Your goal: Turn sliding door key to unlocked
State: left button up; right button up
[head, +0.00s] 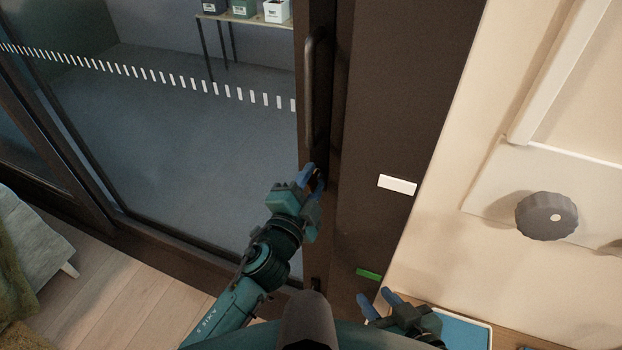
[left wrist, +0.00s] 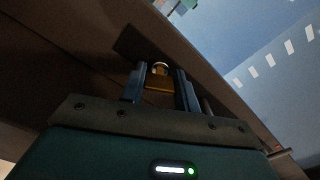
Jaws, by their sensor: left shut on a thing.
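The sliding door is a large glass panel with a dark frame (head: 312,20) and a long vertical handle (head: 316,90) in the head view. My left gripper (head: 313,180) is at the door frame just below the handle. In the left wrist view its blue fingers are closed around a small brass-coloured key piece (left wrist: 158,76) with a rounded top. The key's turn position is hard to read, and the fingers hide most of it in the head view. My right gripper (head: 378,302) is low at the bottom right, its fingers apart and empty, away from the door.
A white plate (head: 397,185) and a green plate (head: 368,273) sit on the dark post right of the door. A grey round knob (head: 547,215) is on the pale wall. A blue tray (head: 462,333) lies near my right gripper. Wooden floor shows at lower left.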

pick_arm(q)
jog(key=m, duration=0.5)
jog(key=shift+r+m+p, duration=0.15)
jog(key=shift+m+p, duration=0.15)
jog(key=shift+p, duration=0.05)
dwell(0.3)
jog(key=o, duration=1)
